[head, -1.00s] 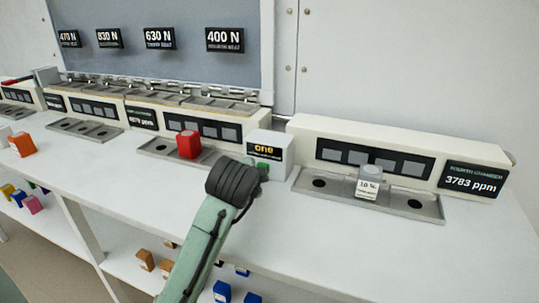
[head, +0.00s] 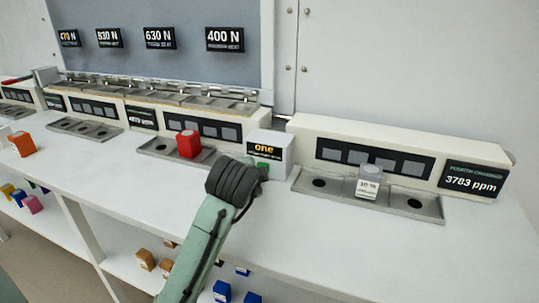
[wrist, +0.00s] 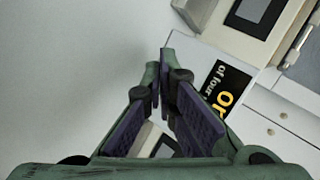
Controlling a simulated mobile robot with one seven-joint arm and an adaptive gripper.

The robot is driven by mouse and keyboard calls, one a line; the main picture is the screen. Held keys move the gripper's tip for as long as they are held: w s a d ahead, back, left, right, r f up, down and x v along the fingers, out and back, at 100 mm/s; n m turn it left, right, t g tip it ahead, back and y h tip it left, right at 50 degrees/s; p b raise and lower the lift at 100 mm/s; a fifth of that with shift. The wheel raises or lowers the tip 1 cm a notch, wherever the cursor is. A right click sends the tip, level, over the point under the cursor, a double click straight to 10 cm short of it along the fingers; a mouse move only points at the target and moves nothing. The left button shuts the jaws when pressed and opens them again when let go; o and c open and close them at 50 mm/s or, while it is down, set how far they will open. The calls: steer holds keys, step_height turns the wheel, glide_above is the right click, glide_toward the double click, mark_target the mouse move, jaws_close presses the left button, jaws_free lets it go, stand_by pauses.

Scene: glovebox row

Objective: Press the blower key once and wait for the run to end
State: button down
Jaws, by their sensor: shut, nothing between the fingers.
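A small white box (head: 268,144) stands between two chamber units, with a black display reading "one" in yellow. A green key (head: 263,171) shows low on its front, partly hidden behind my arm. My gripper shows in the wrist view (wrist: 164,78), its two fingers together and empty. Its tips lie beside the white box, whose display (wrist: 226,88) shows there at the right. I cannot tell whether the tips touch the key, which is hidden in the wrist view. In the head view the fingers are hidden behind my dark wrist.
A red block (head: 189,144) sits on the tray left of the box. The right unit (head: 400,150) has a display reading 3783 ppm (head: 473,180) and a labelled jar (head: 370,183) on its tray. The white bench front (head: 350,245) is clear.

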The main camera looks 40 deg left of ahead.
steer(key=shift+w, duration=0.1)
steer(key=shift+w+a, duration=0.1)
steer(key=shift+w, duration=0.5)
stand_by(0.6)
steer(key=shift+s, duration=0.7)
steer(key=shift+s+d+b, duration=0.25)
steer(key=shift+s+b, duration=0.05)
steer(key=shift+s, duration=0.65)
steer(key=shift+s+d+b, duration=0.25)
steer(key=shift+s+d, duration=0.05)
steer(key=shift+s, duration=0.7)
steer(key=shift+s+d+b, duration=0.25)
steer(key=shift+s+b, duration=0.05)
steer(key=shift+s, duration=0.65)
